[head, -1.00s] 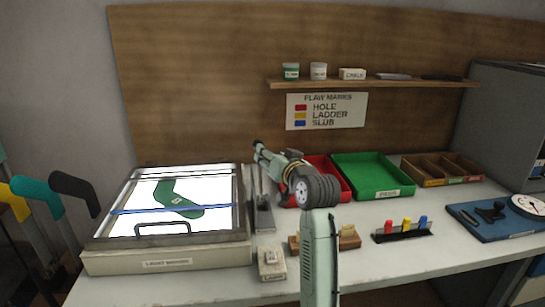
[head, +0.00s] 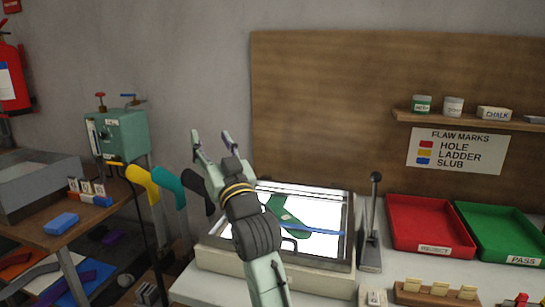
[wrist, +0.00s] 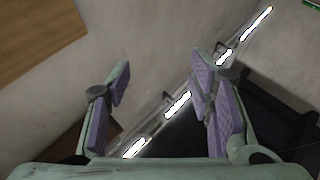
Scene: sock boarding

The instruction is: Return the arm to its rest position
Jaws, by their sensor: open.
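My gripper (head: 212,146) is raised in front of the light box in the head view, its fingers pointing up and apart. In the wrist view my gripper (wrist: 160,95) shows two purple-padded fingers wide apart with nothing between them. Behind my arm, a green sock (head: 290,217) lies on the lit white panel of the light box (head: 320,282), under a blue bar. My wrist hides the left part of the light box.
A red reject tray (head: 432,225) and a green pass tray (head: 505,232) sit to the right, past an upright lever (head: 374,215). Yellow, teal and black sock boards (head: 168,187) stand left of my arm. A wooden side table (head: 85,230) is further left.

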